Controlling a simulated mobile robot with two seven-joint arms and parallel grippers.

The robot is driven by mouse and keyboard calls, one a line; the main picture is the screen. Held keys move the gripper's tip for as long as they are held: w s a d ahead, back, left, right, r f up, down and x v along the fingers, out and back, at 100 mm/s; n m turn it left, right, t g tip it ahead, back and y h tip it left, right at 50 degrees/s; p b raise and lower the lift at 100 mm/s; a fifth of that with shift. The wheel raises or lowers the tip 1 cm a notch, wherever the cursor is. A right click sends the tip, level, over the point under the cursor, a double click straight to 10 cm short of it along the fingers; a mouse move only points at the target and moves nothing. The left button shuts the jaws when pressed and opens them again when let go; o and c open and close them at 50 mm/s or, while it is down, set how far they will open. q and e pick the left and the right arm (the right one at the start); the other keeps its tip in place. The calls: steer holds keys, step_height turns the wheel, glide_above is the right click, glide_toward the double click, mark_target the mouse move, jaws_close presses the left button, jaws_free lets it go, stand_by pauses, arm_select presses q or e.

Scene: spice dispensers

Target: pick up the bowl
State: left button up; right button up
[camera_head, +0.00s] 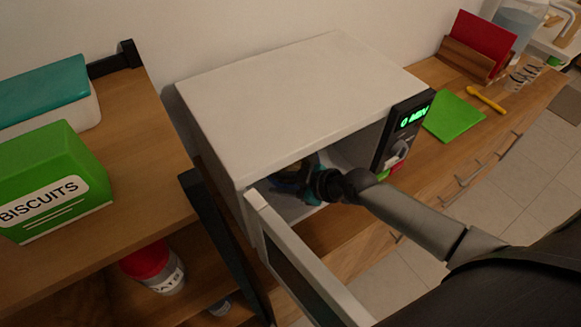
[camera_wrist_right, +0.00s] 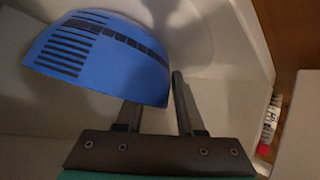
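The bowl (camera_wrist_right: 105,55) is blue with dark stripes and shows tilted in the right wrist view, inside the microwave. In the head view only a dark blue bit of it (camera_head: 287,183) shows in the shaded cavity. My right gripper (camera_wrist_right: 158,95) reaches in through the open front. Its two fingers stand apart. The left finger's tip is hidden behind the bowl, and the right finger is just beside the bowl's right edge. Whether either finger touches the bowl is unclear. My left gripper is not in view.
The white microwave (camera_head: 300,85) surrounds my right gripper, with its door (camera_head: 305,265) open toward the front. Its control panel (camera_head: 402,130) is close right of my arm. A green biscuits box (camera_head: 50,180) stands on the left shelf. A green board (camera_head: 453,117) lies on the right counter.

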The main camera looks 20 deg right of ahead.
steer(key=shift+s+f, duration=0.1)
jaws_close()
stand_by(0.9)
